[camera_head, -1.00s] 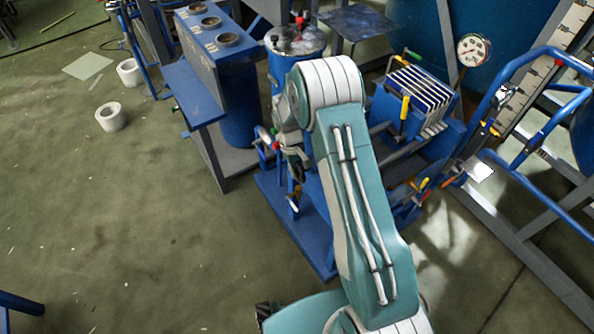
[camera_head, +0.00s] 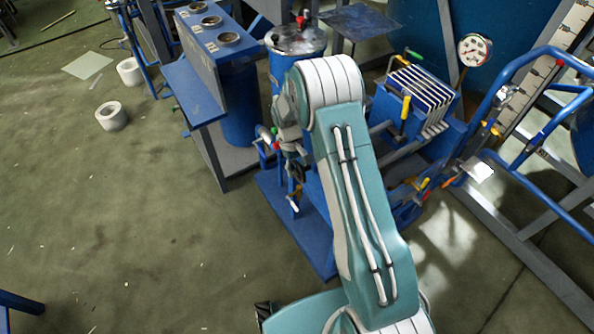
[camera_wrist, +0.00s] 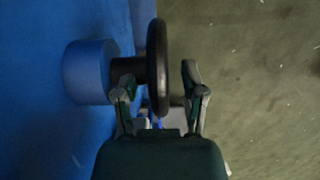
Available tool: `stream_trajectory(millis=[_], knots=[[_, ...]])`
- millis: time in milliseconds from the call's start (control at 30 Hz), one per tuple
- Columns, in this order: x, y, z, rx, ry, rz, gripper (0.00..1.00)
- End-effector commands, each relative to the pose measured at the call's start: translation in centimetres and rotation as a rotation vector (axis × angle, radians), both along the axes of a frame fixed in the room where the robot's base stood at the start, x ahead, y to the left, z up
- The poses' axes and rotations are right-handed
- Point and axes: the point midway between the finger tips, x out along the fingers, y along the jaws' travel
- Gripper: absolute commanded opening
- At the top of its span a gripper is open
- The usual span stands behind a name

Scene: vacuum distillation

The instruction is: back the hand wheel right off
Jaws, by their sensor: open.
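The black hand wheel (camera_wrist: 157,55) shows edge-on in the wrist view. Its dark hub (camera_wrist: 127,69) joins a blue round stub (camera_wrist: 88,72) on its left. My gripper (camera_wrist: 158,84) is open, with one finger on each side of the wheel's rim. The left finger is close to the hub; I cannot tell whether it touches. A gap shows between the rim and the right finger. In the head view my arm hides much of the wheel area, and the wheel cannot be made out clearly.
A blue vessel (camera_head: 283,68) and a blue stand with round openings (camera_head: 212,62) are behind my arm. A plate stack (camera_head: 417,98), coloured-handle valves and a gauge (camera_head: 475,50) stand to the right. Two white rolls lie on the open floor (camera_head: 110,220) at left.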

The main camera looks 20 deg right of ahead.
Motion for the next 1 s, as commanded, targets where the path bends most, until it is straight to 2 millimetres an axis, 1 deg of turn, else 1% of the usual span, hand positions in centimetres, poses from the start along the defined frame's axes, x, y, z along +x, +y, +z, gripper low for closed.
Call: stream_trajectory(millis=[300, 400, 500, 600, 700, 1000], knots=[[1.9, 0.7, 6.3, 0.000, -0.003, 0.001, 0.54], [2.4, 0.9, 8.0, 0.000, -0.003, 0.001, 0.54], [2.7, 1.0, 9.3, 0.001, -0.001, 0.001, 0.54], [2.9, 1.0, 10.1, 0.000, 0.000, 0.001, 0.54], [3.0, 1.1, 10.3, 0.000, 0.001, 0.001, 0.54], [2.8, 1.0, 10.3, 0.005, -0.009, 0.000, 0.54]])
